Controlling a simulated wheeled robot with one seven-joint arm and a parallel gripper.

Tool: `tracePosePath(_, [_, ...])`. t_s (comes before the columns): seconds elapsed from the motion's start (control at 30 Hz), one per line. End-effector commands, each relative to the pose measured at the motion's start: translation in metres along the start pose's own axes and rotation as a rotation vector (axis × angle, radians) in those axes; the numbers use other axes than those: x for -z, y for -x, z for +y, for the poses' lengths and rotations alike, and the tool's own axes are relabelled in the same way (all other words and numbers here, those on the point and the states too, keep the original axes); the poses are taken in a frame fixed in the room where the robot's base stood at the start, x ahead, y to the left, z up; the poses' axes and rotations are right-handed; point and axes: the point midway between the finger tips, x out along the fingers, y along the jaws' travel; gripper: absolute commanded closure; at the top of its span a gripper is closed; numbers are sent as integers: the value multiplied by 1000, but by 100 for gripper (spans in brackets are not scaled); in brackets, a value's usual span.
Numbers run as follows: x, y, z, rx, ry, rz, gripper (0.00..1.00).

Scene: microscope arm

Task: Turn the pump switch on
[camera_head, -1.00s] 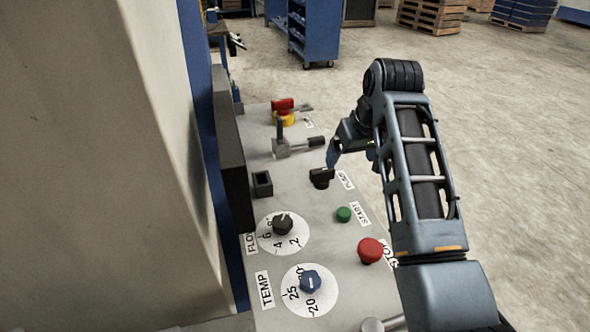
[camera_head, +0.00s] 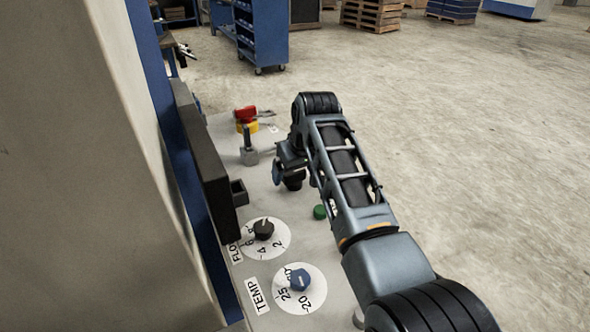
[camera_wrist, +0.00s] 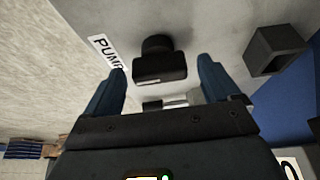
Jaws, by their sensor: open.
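The pump switch (camera_wrist: 160,66) is a black rotary knob beside a white PUMP label (camera_wrist: 106,50) on the grey panel. In the wrist view it sits between and just beyond the two blue fingertips of my gripper (camera_wrist: 162,78). The fingers are apart and no contact with the knob shows. In the head view my gripper (camera_head: 285,172) is over the switch (camera_head: 293,182), and my arm hides part of the switch and its label.
The panel (camera_head: 225,150) also carries a green button (camera_head: 320,212), a black FLOW dial (camera_head: 264,230), a blue TEMP dial (camera_head: 300,280), a grey lever valve (camera_head: 249,156) and a red-and-yellow switch (camera_head: 246,118). A black box (camera_wrist: 274,50) stands near the switch. A dark upright plate (camera_head: 205,165) borders the panel's left.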

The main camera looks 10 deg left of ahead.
Motion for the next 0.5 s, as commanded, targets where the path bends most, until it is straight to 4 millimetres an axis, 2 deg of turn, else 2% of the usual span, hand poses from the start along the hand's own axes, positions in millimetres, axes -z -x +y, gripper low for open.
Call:
tracePosePath(0.27, [0, -2, 0, 0, 0, 0, 11])
tracePosePath(0.5, [0, -2, 0, 0, 0, 0, 33])
